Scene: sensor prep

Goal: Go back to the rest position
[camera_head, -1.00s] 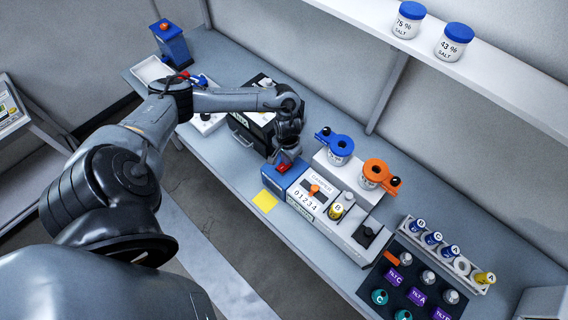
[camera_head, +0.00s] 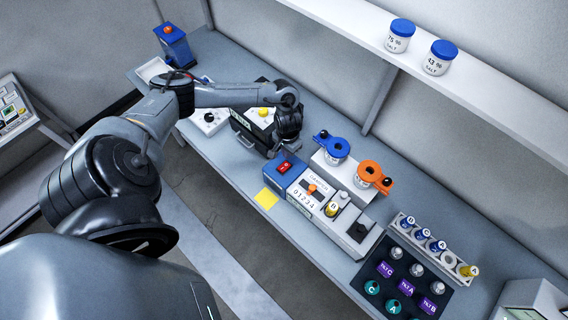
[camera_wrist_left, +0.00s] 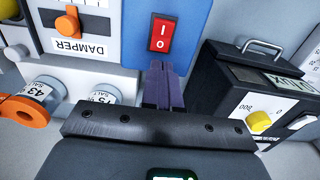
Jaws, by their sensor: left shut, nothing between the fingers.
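My left gripper (camera_head: 277,151) hangs over the bench beside the blue box end of the damper unit. In the left wrist view its fingers (camera_wrist_left: 165,86) are together with nothing between them. A red rocker switch (camera_head: 284,167) marked I and O sits on the blue box (camera_head: 275,178). The switch also shows in the left wrist view (camera_wrist_left: 160,34), just beyond the fingertips, with a visible gap in the head view. My left arm reaches in from the left, bent at the elbow. My right gripper is not in view.
The damper unit (camera_head: 303,203) has an orange slider. Behind it are blue (camera_head: 335,148) and orange (camera_head: 369,174) ringed holders. A dark box with a yellow knob (camera_head: 263,112) stands close behind the gripper. A vial rack (camera_head: 448,257) and dark tray (camera_head: 392,262) are at right.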

